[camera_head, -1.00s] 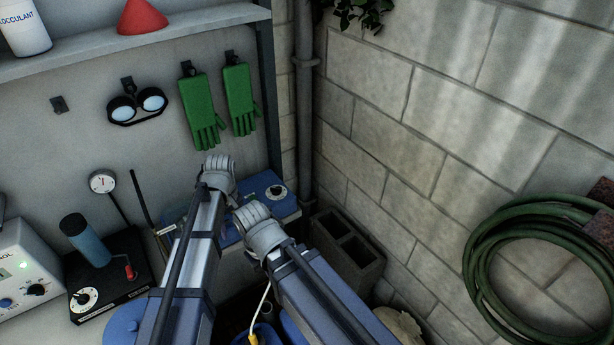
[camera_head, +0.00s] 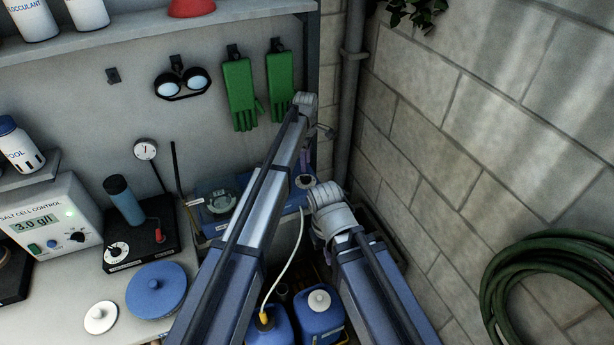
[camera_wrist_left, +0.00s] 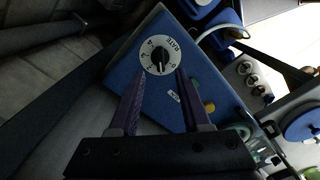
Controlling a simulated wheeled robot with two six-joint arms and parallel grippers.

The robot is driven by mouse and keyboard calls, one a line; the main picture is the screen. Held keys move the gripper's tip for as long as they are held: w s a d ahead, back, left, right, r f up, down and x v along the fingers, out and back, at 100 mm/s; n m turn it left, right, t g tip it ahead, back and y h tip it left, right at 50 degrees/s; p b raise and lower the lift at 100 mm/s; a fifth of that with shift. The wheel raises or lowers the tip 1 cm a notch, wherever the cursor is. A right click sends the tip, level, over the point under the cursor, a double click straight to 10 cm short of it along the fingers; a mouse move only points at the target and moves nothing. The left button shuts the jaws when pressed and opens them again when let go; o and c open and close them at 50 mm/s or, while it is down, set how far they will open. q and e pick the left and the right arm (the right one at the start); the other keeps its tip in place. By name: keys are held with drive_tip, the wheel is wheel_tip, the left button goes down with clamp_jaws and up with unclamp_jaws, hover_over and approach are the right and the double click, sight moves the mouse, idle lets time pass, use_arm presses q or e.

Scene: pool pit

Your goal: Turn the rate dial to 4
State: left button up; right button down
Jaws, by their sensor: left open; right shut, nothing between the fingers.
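The rate dial (camera_wrist_left: 157,60) is a round white plate marked RATE, with a dark knob at its centre. It sits on a blue box (camera_wrist_left: 203,82); some of its digits are too small to read surely. In the head view the dial (camera_head: 305,181) is on the blue box's right end, partly hidden by my left arm. My left gripper (camera_wrist_left: 160,72) is open; in the wrist view its purple fingers lie on either side of the dial's lower part, apparently apart from the knob. My right wrist shows at the lower centre of the head view, but its fingers are hidden.
A black unit (camera_head: 145,243) with another dial and a salt cell control box (camera_head: 45,228) stand left on the bench. Blue jugs (camera_head: 320,322) stand below. Green gloves (camera_head: 240,92) hang above. A block wall (camera_head: 450,130) closes off the right side.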

sight(306, 177)
use_arm(q)
wheel_tip(306, 177, down, 6)
drive_tip(key=b, duration=0.5)
drive_tip(key=shift+f+b, duration=0.2)
drive_tip(key=shift+b, duration=0.1)
clamp_jaws()
